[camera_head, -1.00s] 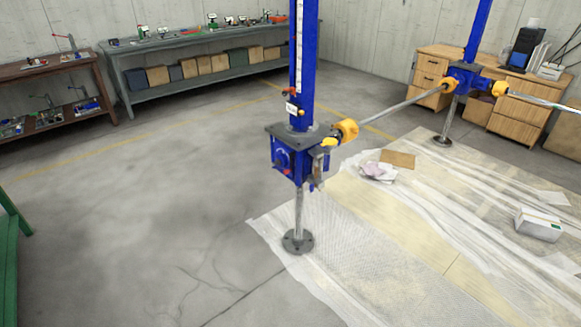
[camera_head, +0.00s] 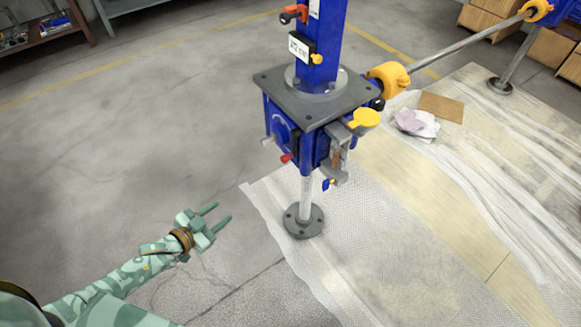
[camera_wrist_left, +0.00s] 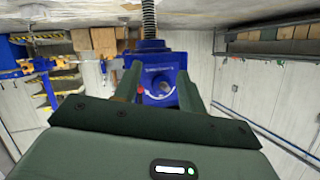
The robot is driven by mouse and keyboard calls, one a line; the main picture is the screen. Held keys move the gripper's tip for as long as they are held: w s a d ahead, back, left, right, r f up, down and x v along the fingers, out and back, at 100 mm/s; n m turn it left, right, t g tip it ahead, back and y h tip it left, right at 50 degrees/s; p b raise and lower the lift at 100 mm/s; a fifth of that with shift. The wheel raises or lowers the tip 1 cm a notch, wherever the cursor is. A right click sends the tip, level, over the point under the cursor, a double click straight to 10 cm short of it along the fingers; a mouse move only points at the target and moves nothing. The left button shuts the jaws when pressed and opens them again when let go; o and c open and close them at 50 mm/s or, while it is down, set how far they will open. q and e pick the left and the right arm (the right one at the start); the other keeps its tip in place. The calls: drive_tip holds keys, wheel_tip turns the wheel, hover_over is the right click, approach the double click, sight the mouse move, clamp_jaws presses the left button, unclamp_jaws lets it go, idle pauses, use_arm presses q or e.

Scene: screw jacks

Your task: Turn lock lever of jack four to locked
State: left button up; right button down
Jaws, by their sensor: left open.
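A blue screw jack (camera_head: 281,128) stands on a thin steel post, with a grey plate (camera_head: 310,95) on top. A small red-tipped lever (camera_head: 287,158) sticks out low on its housing; a yellow paddle (camera_head: 364,118) is on its right side. Which part is the lock lever, I cannot tell. My left gripper (camera_head: 217,215) is open and empty, apart from the jack, lower left of it, pointing right. In the left wrist view the jack's blue face (camera_wrist_left: 160,88) with a white arc shows between the open fingers, and a red tip (camera_wrist_left: 140,89) shows beside the left finger. My right gripper is out of view.
A steel shaft (camera_head: 470,42) with yellow couplings runs right from the jack to another blue jack (camera_head: 548,12). Clear sheeting (camera_head: 400,240) covers the floor at right, with papers (camera_head: 417,124) on it. The concrete floor at left is free.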

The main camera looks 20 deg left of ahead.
use_arm(q)
drive_tip(key=w+d+r+m+h+b, duration=0.2)
drive_tip(key=w+h, duration=0.1)
drive_tip(key=w, duration=0.2)
drive_tip(key=m+h+b, duration=0.2)
drive_tip(key=h, duration=0.1)
approach(282, 161)
drive_tip(key=shift+t, duration=0.4)
drive_tip(key=b+x, duration=0.1)
drive_tip(key=x, duration=0.2)
drive_tip(key=b+x, duration=0.1)
drive_tip(key=x, duration=0.2)
drive_tip(key=b+x, duration=0.1)
drive_tip(key=x, duration=0.3)
drive_tip(key=shift+s+f+b, duration=0.1)
drive_tip(key=shift+f+b, duration=0.2)
drive_tip(key=shift+w+d+r, duration=0.1)
drive_tip(key=shift+w+d, duration=0.25)
drive_tip(key=shift+w, duration=0.15)
drive_tip(key=shift+d, duration=0.1)
drive_tip(key=shift+r, duration=0.1)
clamp_jaws()
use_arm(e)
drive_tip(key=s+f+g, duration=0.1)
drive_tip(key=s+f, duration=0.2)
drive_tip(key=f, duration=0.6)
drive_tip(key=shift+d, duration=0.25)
